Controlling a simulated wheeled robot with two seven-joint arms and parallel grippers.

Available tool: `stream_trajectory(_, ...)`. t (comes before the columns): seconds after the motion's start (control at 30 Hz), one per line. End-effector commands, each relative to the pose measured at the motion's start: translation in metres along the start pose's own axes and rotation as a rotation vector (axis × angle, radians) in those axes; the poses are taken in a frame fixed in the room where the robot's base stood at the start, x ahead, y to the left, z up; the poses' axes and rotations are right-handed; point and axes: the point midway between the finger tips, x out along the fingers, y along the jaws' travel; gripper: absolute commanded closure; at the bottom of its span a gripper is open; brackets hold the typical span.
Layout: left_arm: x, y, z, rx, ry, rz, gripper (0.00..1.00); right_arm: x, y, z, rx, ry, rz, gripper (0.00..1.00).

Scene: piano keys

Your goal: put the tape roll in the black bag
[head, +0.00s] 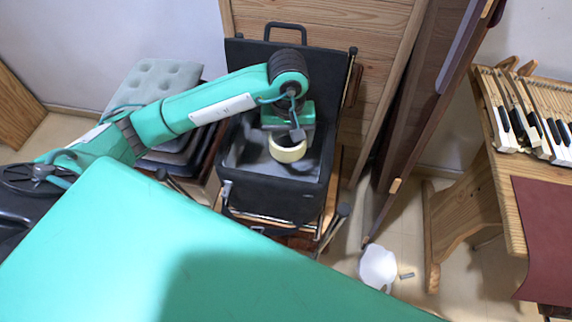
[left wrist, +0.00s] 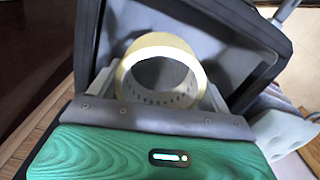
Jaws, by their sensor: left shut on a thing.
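The tape roll (head: 287,149) is a cream ring, held over the open mouth of the black bag (head: 270,200). My left gripper (head: 290,135) reaches in from the left and is shut on the tape roll. In the left wrist view the roll (left wrist: 190,58) sits at the fingers of my left gripper (left wrist: 160,85), with the bag's grey lining and dark rim (left wrist: 262,72) behind it. How far the roll is below the rim is hard to tell. My right gripper is not in view.
The bag's raised lid with a handle (head: 285,28) stands behind it, against a wooden panel (head: 325,22). Stacked cushions (head: 160,85) are at the left. A table with piano keys (head: 525,115) is at the right. A white object (head: 378,266) lies on the floor.

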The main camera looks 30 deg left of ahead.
Motion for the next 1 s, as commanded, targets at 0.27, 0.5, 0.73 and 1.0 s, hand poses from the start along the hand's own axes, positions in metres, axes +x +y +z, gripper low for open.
stream_trajectory(0.27,0.067,0.000,0.001,-0.001,-0.004,-0.002,0.42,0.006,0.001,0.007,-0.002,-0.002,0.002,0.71)
stream_trajectory(0.5,0.086,0.000,0.000,0.000,0.000,0.000,0.42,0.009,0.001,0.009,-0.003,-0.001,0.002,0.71)
stream_trajectory(0.73,0.117,0.000,0.001,-0.002,-0.004,-0.002,0.42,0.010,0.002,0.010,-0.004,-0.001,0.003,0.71)
stream_trajectory(1.0,0.126,0.000,0.000,0.001,0.001,0.000,0.42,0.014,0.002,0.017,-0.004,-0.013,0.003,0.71)
